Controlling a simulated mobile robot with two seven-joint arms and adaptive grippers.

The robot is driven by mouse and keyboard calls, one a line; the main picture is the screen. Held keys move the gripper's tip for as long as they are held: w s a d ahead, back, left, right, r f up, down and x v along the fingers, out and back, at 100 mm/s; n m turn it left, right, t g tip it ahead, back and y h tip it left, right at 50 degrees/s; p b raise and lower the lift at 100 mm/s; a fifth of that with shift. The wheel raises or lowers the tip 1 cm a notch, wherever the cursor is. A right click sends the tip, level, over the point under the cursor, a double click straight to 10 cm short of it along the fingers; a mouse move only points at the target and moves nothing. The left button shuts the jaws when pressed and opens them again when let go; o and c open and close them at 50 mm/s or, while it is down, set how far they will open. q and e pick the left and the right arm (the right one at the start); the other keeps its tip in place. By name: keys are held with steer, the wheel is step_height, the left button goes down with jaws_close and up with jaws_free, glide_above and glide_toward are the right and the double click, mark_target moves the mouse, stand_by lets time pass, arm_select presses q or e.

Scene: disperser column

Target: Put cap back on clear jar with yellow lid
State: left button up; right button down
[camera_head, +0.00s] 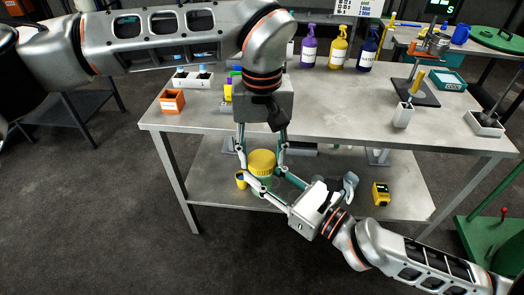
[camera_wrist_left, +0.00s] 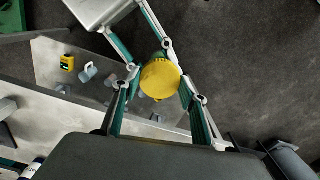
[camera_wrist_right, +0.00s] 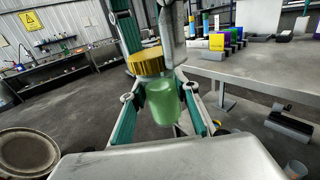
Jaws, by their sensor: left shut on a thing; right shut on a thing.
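The yellow lid (camera_head: 262,160) is round with a ribbed side. My left gripper (camera_head: 260,172) comes down from above and is shut on it; the lid also shows from above in the left wrist view (camera_wrist_left: 160,80). The clear, green-tinted jar (camera_wrist_right: 163,102) is upright between the fingers of my right gripper (camera_wrist_right: 160,108), which is shut on it in front of the table. In the right wrist view the lid (camera_wrist_right: 148,62) is just above the jar and a little to its left. I cannot tell whether they touch. The jar's mouth is mostly hidden.
The metal table (camera_head: 330,120) is behind the grippers, with a lower shelf (camera_head: 345,190). Spray bottles (camera_head: 338,48), an orange box (camera_head: 172,102) and a white cup (camera_head: 403,115) stand on top. A yellow device (camera_head: 381,194) is on the shelf. The table's front middle is clear.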

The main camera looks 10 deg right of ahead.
arm_select(q)
steer(key=m, duration=0.3)
steer(key=shift+r, duration=0.1)
steer(key=m, duration=0.3)
steer(key=o, duration=0.7)
steer(key=shift+r, duration=2.2)
